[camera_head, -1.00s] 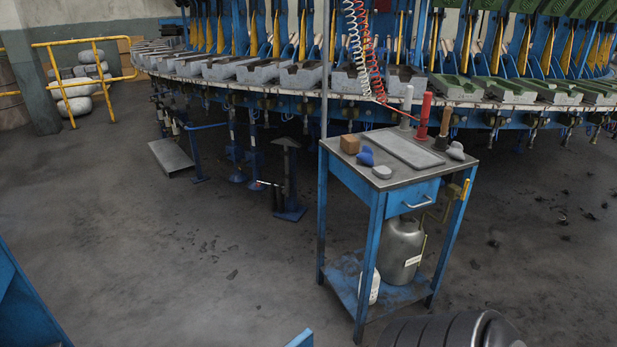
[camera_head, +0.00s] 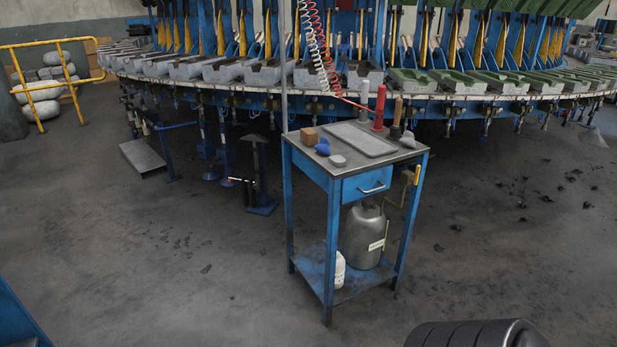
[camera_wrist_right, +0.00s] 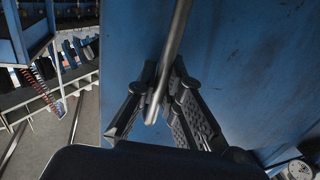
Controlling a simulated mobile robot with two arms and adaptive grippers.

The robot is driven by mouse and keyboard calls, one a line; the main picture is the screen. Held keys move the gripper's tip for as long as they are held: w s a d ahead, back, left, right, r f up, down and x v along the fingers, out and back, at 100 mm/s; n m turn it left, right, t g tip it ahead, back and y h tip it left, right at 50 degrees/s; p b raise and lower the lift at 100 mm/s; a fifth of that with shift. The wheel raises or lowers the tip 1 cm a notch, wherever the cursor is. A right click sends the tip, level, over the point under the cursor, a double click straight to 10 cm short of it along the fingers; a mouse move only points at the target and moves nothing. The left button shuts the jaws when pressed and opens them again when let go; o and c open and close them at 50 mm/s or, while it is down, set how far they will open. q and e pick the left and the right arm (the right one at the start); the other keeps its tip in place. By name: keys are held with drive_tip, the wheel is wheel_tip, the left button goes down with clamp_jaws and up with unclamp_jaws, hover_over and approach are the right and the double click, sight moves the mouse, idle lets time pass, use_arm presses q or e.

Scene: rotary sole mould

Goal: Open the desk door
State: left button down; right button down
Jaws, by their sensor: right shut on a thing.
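In the right wrist view, a blue door panel (camera_wrist_right: 245,55) fills the middle and right. A grey metal bar handle (camera_wrist_right: 178,35) runs along its face. My right gripper (camera_wrist_right: 162,88) is shut on this handle, with a finger on either side of the bar near its lower end. The wider door and the desk around it are mostly outside this view. In the head view neither gripper shows, and the gripped handle is not visible there.
A blue work table (camera_head: 333,196) with a drawer stands in the head view, a grey canister (camera_head: 363,238) on its lower shelf. The rotary machine (camera_head: 350,80) curves behind it. A yellow railing (camera_head: 60,78) stands far left. Floor left of the table is mostly clear.

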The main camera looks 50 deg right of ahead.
drive_tip(key=shift+d, duration=0.1)
drive_tip(key=c, duration=1.7)
unclamp_jaws()
drive_tip(key=shift+s, duration=0.15)
drive_tip(key=s+a, duration=0.1)
drive_tip(key=s, duration=1)
drive_tip(key=shift+s+a, duration=0.3)
drive_tip(key=shift+s, duration=0.05)
